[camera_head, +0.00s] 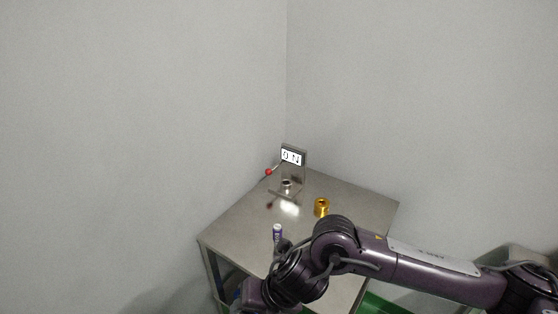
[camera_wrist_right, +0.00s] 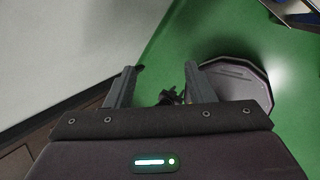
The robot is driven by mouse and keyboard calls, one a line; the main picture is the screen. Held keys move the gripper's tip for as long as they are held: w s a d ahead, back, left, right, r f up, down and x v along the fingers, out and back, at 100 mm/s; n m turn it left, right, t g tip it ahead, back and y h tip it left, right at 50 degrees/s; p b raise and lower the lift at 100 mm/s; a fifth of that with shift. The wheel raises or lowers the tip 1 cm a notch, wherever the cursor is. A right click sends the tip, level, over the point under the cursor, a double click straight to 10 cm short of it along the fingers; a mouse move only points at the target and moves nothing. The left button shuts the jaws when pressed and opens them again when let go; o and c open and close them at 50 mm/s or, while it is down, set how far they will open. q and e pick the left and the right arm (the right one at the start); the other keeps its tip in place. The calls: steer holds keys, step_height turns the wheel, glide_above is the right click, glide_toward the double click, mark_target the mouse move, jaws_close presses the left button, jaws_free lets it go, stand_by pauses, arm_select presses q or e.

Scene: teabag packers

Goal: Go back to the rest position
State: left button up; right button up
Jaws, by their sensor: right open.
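My right arm comes in from the right in the head view and bends over the near side of the metal table (camera_head: 240,232). Its gripper is not clear there, at the bottom edge behind the arm's joints. In the right wrist view my right gripper (camera_wrist_right: 160,80) is open, with its two fingers apart and nothing held between them. Green floor shows below and beyond the fingers. My left gripper is in neither view.
On the table stand a device with an "ON" sign (camera_head: 291,157) and a red-knobbed lever (camera_head: 268,172), a gold cylinder (camera_head: 321,207) and a small purple-and-white tube (camera_head: 277,232) close to my arm. Grey walls (camera_head: 140,120) enclose the table's back and left.

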steer(key=s+a+r+m+t+y, duration=0.1)
steer(key=s+a+r+m+y, duration=0.2)
steer(key=a, duration=0.4)
steer(key=w+d+r+m+t+y, duration=0.1)
steer(key=w+r+m+t, duration=0.3)
steer(key=r+m, duration=0.45)
steer(key=w+d+f+m+t+h, duration=0.2)
steer(key=d+f+m+h, duration=0.25)
steer(key=d+m, duration=0.75)
steer(key=s+d+f+m+g+h, duration=0.3)
steer(key=s+d+f+m, duration=0.25)
steer(key=d, duration=0.35)
steer(key=s+d+f+m+g+h, duration=0.2)
steer(key=s+d+f+m, duration=0.3)
steer(key=d, duration=0.5)
steer(key=s+f+g, duration=0.1)
steer(key=s+f, duration=0.1)
steer(key=f, duration=1.3)
steer(key=s+f, duration=0.2)
steer(key=f, duration=1.3)
steer(key=s+d+f+g, duration=0.1)
steer(key=s+d+f, duration=0.2)
steer(key=s+f, duration=1.4)
steer(key=shift+s+d+g, duration=0.2)
steer(key=shift+s+g, duration=0.1)
steer(key=shift+s, duration=0.6)
